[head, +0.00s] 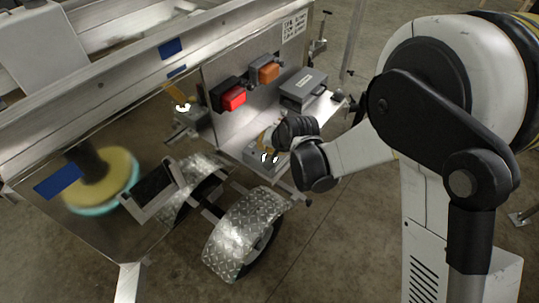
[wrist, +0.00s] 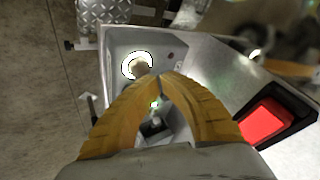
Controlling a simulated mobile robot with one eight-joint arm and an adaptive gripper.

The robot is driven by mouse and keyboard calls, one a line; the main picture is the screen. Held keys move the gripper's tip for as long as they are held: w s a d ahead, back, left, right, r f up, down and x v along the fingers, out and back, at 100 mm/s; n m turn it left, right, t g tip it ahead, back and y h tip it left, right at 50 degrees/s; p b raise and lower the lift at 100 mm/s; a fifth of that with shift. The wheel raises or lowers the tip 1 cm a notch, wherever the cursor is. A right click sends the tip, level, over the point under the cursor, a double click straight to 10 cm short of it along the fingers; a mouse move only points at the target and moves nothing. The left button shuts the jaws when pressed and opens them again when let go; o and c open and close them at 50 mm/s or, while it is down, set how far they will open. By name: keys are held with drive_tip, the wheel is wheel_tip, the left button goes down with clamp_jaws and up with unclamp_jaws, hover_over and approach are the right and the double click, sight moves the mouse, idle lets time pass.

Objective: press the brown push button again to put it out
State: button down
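The brown push button (wrist: 138,68) sits on a small grey box (wrist: 118,48), inside a ring that glows white, so it looks lit. In the head view the glow shows on the box (head: 256,160), low on the trailer's back. My gripper (wrist: 160,77) has its yellow-brown fingertips together with nothing seen between them. The tips appear just right of and below the button in the wrist view; I cannot tell whether they touch the box. In the head view my gripper (head: 268,148) is over the box, partly hidden by its dark body.
A red lamp (head: 233,97) and an orange lamp (head: 268,72) are on the upright panel beside the box. A grey case (head: 304,88) stands on the ledge to the right. A fender (head: 238,232) lies below. A small greenish light (wrist: 155,103) shows between my fingers.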

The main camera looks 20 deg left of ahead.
sight(267, 154)
drive_tip(key=shift+f, duration=0.1)
idle(0.3)
drive_tip(key=shift+f+b, duration=0.35)
drive_tip(key=shift+f, duration=0.3)
idle(0.4)
drive_tip(key=shift+r, duration=0.1)
drive_tip(key=shift+r+p, duration=0.4)
drive_tip(key=shift+r, duration=0.25)
drive_tip(key=shift+r+p, duration=1.95)
drive_tip(key=shift+r, duration=1.05)
